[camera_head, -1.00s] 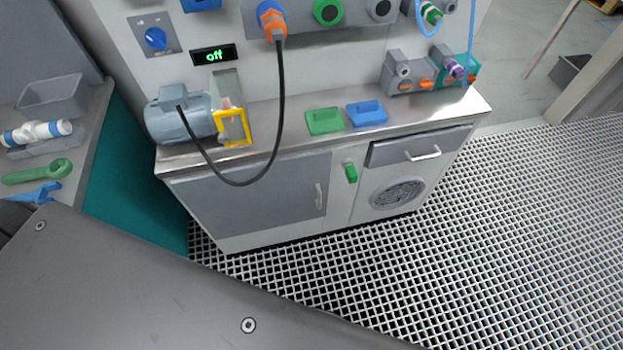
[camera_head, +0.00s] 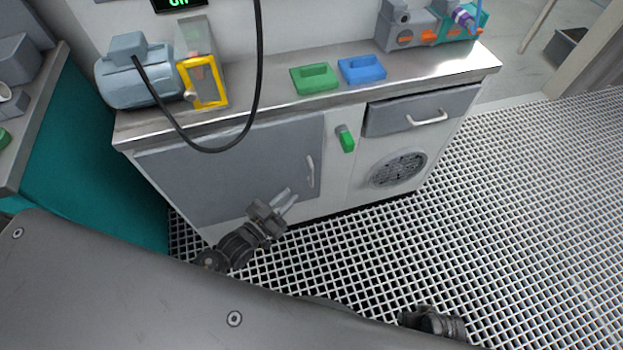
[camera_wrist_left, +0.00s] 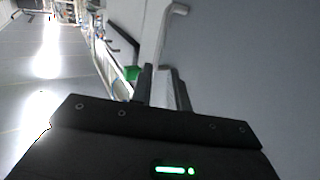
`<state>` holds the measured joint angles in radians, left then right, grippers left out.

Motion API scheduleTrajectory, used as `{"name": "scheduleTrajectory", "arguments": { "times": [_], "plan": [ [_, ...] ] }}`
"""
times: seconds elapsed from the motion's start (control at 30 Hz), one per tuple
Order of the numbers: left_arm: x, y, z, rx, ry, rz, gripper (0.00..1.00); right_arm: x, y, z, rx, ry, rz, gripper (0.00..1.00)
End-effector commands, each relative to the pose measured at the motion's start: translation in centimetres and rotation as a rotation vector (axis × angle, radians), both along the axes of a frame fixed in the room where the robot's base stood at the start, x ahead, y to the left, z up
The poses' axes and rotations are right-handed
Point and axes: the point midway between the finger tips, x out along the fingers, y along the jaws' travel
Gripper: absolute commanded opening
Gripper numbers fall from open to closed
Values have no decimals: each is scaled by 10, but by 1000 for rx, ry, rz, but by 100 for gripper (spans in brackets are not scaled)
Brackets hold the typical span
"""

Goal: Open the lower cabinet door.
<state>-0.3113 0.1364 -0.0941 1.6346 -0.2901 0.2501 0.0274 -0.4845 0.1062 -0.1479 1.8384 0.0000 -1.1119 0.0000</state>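The lower cabinet door (camera_head: 235,165) is a grey panel under the counter on the left. It is shut. Its pale vertical bar handle (camera_head: 311,172) is near its right edge. My left gripper (camera_head: 288,200) is in front of the door, below and left of the handle in the head view. Its two fingers are apart with nothing held between them. In the left wrist view, the handle (camera_wrist_left: 157,38) rises just beyond the fingertips (camera_wrist_left: 163,82); I cannot tell whether they touch. Only a dark part of my right arm shows at the bottom edge.
A green latch-like part (camera_head: 346,139) sits right of the door. A drawer (camera_head: 420,110) and a round vent (camera_head: 398,168) are farther right. A black cable (camera_head: 215,149) hangs over the counter front. The grating floor (camera_head: 520,200) is clear on the right.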

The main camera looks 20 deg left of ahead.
Motion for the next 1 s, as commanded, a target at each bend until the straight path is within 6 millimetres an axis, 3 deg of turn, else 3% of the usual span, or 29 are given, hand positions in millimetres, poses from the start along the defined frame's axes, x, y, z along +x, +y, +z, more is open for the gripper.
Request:
{"name": "scheduleTrajectory", "arguments": {
  "times": [0.27,0.7,1.0],
  "plan": [
    [7,-3,11,-8,-31,-7,17,2,0,6,0,-4,-1,59],
    [75,-34,9,-8,-29,-7,17,5,1,15,2,-12,-2,59],
    [99,-45,9,-8,-27,-6,17,8,1,22,3,-21,-2,59]
  ]
}}
